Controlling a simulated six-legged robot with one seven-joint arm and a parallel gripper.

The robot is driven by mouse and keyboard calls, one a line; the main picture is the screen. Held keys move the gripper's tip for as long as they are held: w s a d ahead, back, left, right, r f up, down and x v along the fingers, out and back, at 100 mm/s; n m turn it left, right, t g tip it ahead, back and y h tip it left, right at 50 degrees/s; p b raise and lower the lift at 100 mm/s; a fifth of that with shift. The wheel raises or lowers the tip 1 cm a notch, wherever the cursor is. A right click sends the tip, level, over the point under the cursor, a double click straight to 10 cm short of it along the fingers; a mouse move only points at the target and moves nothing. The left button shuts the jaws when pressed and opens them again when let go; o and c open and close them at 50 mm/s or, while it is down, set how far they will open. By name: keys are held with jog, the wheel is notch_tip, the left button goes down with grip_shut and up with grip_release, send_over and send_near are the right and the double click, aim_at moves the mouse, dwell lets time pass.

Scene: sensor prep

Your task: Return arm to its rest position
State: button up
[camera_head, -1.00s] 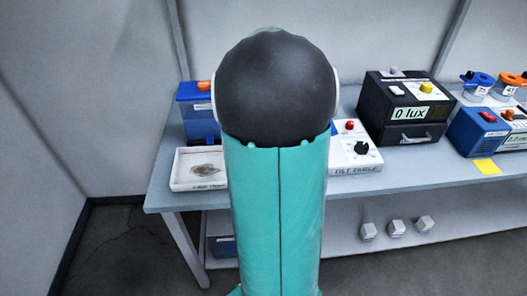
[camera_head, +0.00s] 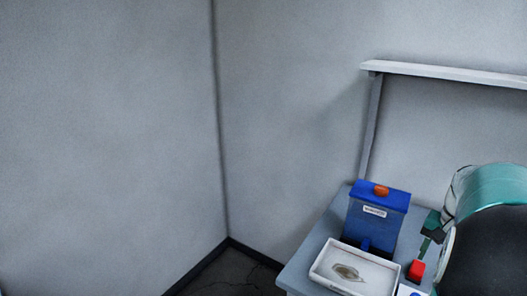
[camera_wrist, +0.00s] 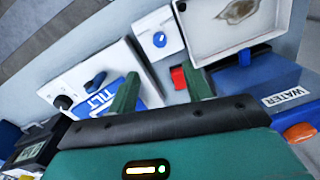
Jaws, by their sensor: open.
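My gripper (camera_wrist: 161,90) shows in the wrist view with its two green fingers apart and nothing between them. It hangs over the bench (camera_head: 318,240), and its height above the surface is hard to judge. In the head view my arm fills the lower right corner. A white box labelled TILT (camera_wrist: 88,75) lies beyond the left finger. A white box with a blue knob (camera_wrist: 159,40) lies beyond the gap between the fingers. A red piece (camera_wrist: 179,78) shows close to the right finger.
A white tray with a brownish patch (camera_head: 350,270) sits at the bench's front left. A blue container with an orange knob (camera_head: 377,222) stands behind it, labelled WATER in the wrist view (camera_wrist: 262,85). A shelf rail (camera_head: 445,73) runs above the bench. Floor and walls at left are clear.

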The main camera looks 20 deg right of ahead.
jog(key=w+a+r+n+t, duration=0.1)
jog(key=w+a+r+n, duration=0.1)
jog(key=a, duration=0.4)
jog(key=w+a+r+n, duration=0.1)
jog(key=w+a, duration=0.1)
jog(key=a, duration=0.3)
jog(key=s+a+n+t, duration=0.2)
jog(key=s+a+n, duration=0.1)
jog(key=a, duration=1)
jog(key=s+a+r+n+t, duration=0.1)
jog(key=a+n, duration=0.5)
jog(key=a, duration=0.6)
jog(key=shift+s+a+t, duration=0.4)
jog(key=shift+s+t, duration=0.2)
jog(key=shift+s, duration=0.6)
jog(key=shift+r, duration=0.1)
jog(key=c, duration=0.3)
jog(key=shift+d, duration=0.1)
jog(key=shift+d, duration=0.15)
